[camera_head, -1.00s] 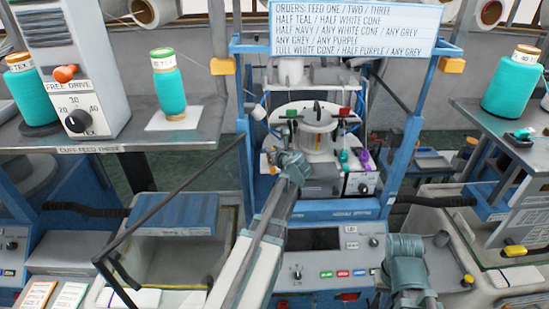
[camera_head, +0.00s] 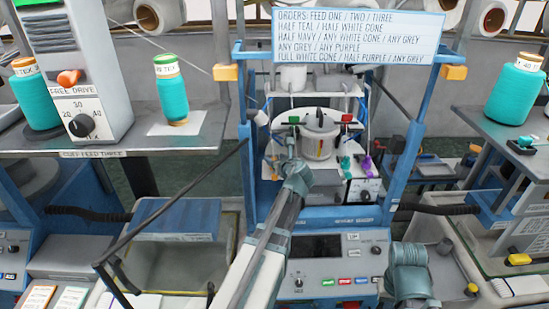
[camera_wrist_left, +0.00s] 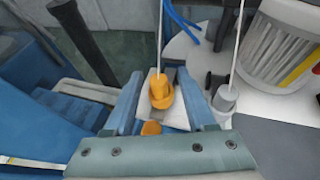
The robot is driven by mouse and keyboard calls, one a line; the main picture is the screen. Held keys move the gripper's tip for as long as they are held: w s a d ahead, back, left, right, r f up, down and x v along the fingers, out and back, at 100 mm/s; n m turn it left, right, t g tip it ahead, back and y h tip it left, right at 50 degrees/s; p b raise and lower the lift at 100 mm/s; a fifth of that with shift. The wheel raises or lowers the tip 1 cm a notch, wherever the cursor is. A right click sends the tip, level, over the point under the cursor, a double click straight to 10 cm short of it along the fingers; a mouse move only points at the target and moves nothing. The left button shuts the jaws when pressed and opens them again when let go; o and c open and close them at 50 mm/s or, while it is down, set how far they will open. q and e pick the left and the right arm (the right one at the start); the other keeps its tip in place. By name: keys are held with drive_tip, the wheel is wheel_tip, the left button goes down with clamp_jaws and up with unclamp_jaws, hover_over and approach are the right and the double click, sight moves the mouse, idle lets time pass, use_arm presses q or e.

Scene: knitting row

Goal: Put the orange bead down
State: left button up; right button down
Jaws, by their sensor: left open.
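The orange bead (camera_wrist_left: 161,90) hangs on a thin thread in the left wrist view. It sits in front of a small pale plate, between the two blue fingers of my left gripper (camera_wrist_left: 160,88). The fingers stand apart, with space on both sides of the bead. In the head view my left gripper (camera_head: 289,150) reaches the front of the white knitting machine (camera_head: 319,146); the bead cannot be made out clearly there. A second orange piece (camera_wrist_left: 151,128) lies nearer the palm. My right arm shows at the lower right, but its jaws do not.
A grey bead (camera_wrist_left: 225,98) hangs on another thread just right of my left gripper. A white drum (camera_wrist_left: 285,45) stands beyond it. The teal (camera_head: 345,163) and purple (camera_head: 366,165) pieces are right of the machine's middle. Blue posts (camera_head: 250,130) flank the machine.

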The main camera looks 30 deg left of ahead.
use_arm(q)
drive_tip(key=p+v, duration=0.3)
drive_tip(key=v, duration=0.7)
drive_tip(key=shift+s+d+p, duration=0.25)
drive_tip(key=shift+s+p, duration=0.05)
drive_tip(key=shift+r, duration=0.1)
drive_tip(key=s+d+f+n+g+h, duration=0.3)
drive_tip(key=s+d+n, duration=0.3)
drive_tip(key=d, duration=0.3)
drive_tip(key=s+d+f+n+g+h, duration=0.3)
drive_tip(key=s+d+f+n, duration=0.3)
drive_tip(key=d+n, duration=0.3)
drive_tip(key=s+d+f+n+g+h, duration=0.3)
drive_tip(key=s+d+n, duration=0.4)
drive_tip(key=d, duration=0.3)
drive_tip(key=shift+s+d+f+n, duration=0.3)
drive_tip(key=shift+s+d+f, duration=0.1)
drive_tip(key=shift+s+f, duration=0.35)
drive_tip(key=shift+w+f, duration=0.1)
